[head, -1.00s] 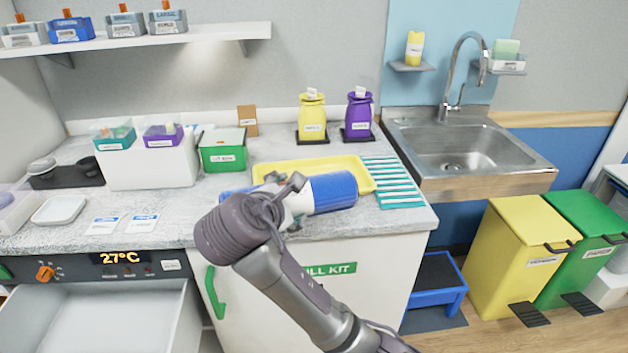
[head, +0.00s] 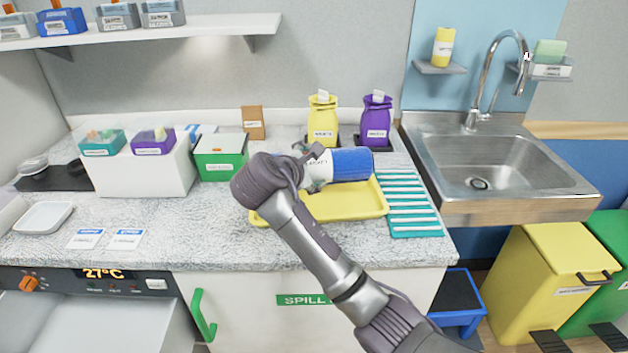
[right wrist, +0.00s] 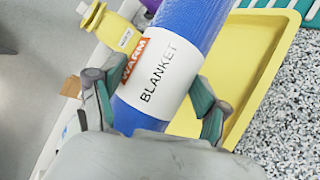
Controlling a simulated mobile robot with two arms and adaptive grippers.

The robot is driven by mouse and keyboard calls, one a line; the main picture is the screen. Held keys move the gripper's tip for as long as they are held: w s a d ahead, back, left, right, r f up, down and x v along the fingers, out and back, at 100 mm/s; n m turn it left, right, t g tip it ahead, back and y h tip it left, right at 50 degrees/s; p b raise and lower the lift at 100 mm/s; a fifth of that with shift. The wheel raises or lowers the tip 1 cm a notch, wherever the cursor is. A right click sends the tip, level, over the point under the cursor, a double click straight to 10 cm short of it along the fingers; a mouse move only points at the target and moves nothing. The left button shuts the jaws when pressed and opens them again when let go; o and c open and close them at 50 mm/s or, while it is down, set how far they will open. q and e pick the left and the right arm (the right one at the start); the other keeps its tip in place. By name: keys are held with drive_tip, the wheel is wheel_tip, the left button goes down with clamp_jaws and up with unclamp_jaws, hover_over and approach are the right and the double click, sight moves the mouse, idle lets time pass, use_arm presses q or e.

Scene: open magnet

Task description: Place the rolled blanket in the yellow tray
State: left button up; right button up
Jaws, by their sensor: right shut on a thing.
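The rolled blanket (head: 350,164) is blue with a white label band and lies sideways in the head view. Its label reads WARM BLANKET in the right wrist view (right wrist: 165,75). My right gripper (head: 310,168) is shut around its white band. The yellow tray (head: 345,206) lies on the counter. The blanket is over the tray's back part in the head view; whether it touches the tray I cannot tell. The tray also shows beside and behind the blanket in the right wrist view (right wrist: 262,60). My right arm hides part of the tray. My left gripper is not in view.
A yellow bottle (head: 322,120) and a purple bottle (head: 376,120) stand behind the tray. A teal striped mat (head: 412,203) lies right of it, then the sink (head: 490,165). A green box (head: 220,160) stands to the left.

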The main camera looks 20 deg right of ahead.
sight(313, 169)
drive_tip(key=x, duration=0.3)
drive_tip(key=shift+w+a+f, duration=0.15)
drive_tip(key=shift+w+a, duration=0.05)
drive_tip(key=shift+w, duration=0.1)
drive_tip(key=shift+w+f, duration=0.25)
drive_tip(key=shift+f, duration=0.4)
wheel_tip(313, 169, down, 3)
drive_tip(key=shift+d+r, duration=0.1)
drive_tip(key=shift+r, duration=0.15)
drive_tip(key=shift+f, duration=0.25)
drive_tip(key=o, duration=1.7)
drive_tip(key=shift+s, duration=0.1)
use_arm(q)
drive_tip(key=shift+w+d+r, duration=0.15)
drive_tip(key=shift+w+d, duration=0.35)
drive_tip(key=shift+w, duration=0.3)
use_arm(e)
drive_tip(key=shift+o, duration=0.2)
